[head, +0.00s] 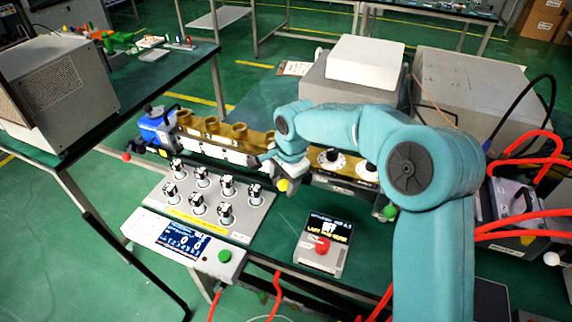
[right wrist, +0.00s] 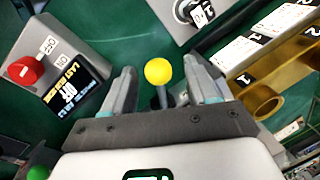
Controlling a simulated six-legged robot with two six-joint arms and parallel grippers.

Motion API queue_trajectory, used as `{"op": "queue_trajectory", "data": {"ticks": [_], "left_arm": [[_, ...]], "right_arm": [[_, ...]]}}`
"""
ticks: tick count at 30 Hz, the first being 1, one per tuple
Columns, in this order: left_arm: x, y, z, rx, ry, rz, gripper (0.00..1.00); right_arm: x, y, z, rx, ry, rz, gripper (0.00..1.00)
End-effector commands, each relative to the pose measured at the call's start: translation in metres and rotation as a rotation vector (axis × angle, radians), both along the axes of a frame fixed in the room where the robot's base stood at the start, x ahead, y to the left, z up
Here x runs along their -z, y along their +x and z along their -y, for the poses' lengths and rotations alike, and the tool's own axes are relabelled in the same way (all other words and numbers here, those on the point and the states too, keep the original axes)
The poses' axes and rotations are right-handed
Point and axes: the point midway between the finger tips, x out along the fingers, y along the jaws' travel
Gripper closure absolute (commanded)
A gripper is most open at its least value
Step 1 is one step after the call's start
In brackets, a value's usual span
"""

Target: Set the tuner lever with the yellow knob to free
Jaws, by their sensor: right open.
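The tuner lever's yellow knob (head: 281,185) is at the front of the brass waveguide assembly (head: 245,137) in the head view. In the right wrist view the yellow knob (right wrist: 158,71) sits on a short dark stem between my right gripper's fingers. My right gripper (right wrist: 161,82) is open, one finger on each side of the knob, with visible gaps; it appears to hold nothing. In the head view my right gripper (head: 272,163) is partly hidden by its own wrist, just above the knob. Any free marking by the lever is not readable. My left gripper is not in view.
A grey panel of several black-and-white knobs (head: 227,187) lies left of the lever. A control box with a red knob (head: 320,245) and a display reading OFF stands in front. A green knob (head: 389,211) is to the right. Red cables (head: 525,215) run at far right.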

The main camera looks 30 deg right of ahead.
Motion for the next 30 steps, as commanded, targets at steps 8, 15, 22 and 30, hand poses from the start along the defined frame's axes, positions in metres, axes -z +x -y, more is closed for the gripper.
{"op": "queue_trajectory", "data": {"ticks": [8, 15, 22, 30], "left_arm": [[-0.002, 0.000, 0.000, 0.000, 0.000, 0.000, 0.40], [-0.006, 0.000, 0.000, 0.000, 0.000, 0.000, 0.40], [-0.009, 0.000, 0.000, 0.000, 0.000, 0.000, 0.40], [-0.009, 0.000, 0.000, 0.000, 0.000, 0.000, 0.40]], "right_arm": [[-0.064, -0.011, 0.002, 0.000, 0.000, 0.009, 0.42], [-0.123, -0.022, 0.004, -0.001, 0.001, 0.009, 0.42], [-0.152, -0.029, 0.006, 0.000, 0.000, 0.006, 0.42], [-0.156, -0.030, 0.006, 0.000, 0.000, 0.006, 0.42]]}}
